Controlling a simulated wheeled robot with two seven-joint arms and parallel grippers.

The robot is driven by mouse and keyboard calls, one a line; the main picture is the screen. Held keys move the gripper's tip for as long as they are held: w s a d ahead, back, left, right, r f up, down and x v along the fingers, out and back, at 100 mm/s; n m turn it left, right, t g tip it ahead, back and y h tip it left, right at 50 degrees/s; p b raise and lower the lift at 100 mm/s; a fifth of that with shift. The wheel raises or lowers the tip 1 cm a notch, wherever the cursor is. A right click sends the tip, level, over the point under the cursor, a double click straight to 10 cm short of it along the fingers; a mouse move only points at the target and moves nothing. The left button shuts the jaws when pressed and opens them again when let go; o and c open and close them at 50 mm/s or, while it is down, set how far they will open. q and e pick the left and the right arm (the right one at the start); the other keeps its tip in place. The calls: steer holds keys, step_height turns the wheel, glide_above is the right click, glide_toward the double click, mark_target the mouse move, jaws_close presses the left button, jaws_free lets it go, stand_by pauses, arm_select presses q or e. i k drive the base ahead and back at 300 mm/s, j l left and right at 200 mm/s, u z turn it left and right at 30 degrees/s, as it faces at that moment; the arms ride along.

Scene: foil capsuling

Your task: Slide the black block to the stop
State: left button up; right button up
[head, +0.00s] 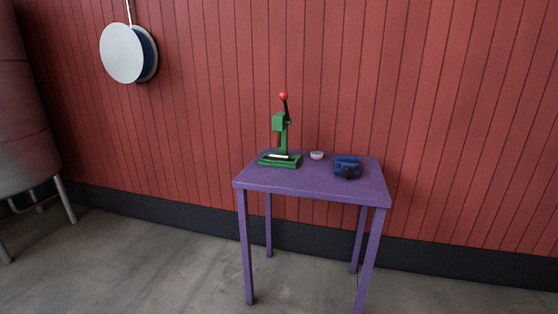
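A purple table (312,183) stands against the red wall. On its left part stands a green hand press (281,141) with a dark lever tipped by a red ball (284,96). A light strip and dark parts show on the press's base, too small to tell apart. On the table's right part sits a blue device (347,162) with a black part (348,172) at its front. I cannot tell for sure which dark part is the black block, and I cannot make out the stop. Neither of my grippers is in view.
A small round pale and pink container (317,155) sits between the press and the blue device. The table's front strip is bare. A large tank (25,110) on legs stands at the left, and a white-faced reel (122,53) hangs on the wall. The floor before the table is clear.

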mark_target(271, 156)
steer(key=i+l+z, duration=0.25)
steer(key=i+l, duration=0.95)
steer(key=i, duration=0.05)
